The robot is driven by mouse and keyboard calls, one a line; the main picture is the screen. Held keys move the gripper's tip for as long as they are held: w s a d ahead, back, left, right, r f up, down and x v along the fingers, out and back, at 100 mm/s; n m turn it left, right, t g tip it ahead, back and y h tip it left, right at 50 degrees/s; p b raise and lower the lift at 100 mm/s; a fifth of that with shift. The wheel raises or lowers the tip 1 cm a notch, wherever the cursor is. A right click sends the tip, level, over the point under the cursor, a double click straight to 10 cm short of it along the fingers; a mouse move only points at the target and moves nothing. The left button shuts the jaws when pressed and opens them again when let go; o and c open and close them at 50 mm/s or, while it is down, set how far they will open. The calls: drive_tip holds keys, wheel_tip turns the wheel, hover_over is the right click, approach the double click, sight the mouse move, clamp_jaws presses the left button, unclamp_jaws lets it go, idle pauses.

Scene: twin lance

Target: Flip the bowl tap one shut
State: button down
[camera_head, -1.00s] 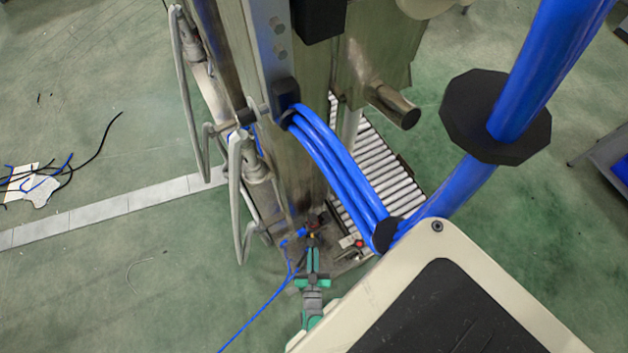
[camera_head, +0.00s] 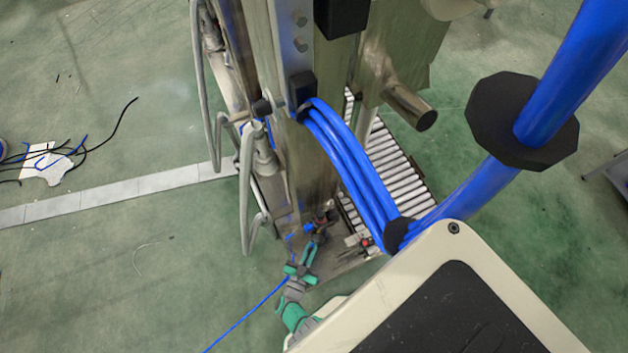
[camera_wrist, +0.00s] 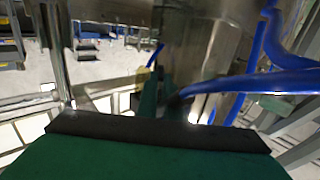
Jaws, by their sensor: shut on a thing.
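Bowl tap one appears to be the small dark and red fitting (camera_head: 326,216) low at the foot of the steel machine in the head view. A small blue part (camera_head: 308,229) shows beside it. My gripper (camera_head: 313,242), with teal fingers, reaches up to this fitting from below. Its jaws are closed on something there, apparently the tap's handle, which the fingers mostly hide. In the wrist view the two teal fingers (camera_wrist: 159,92) point at the steel body, close together. The tap's handle and its exact angle cannot be made out.
The steel machine (camera_head: 310,170) stands over the tap, with bent grey pipes (camera_head: 246,190) on its left. Thick blue hoses (camera_head: 350,165) hang to the right. A roller conveyor (camera_head: 400,175) lies behind. A thin blue cord (camera_head: 245,315) runs across the floor. The left floor is mostly open.

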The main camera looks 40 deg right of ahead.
drive_tip(key=c, duration=1.9)
unclamp_jaws()
drive_tip(key=v, duration=1)
drive_tip(key=shift+a, duration=0.35)
drive_tip(key=shift+s, duration=0.15)
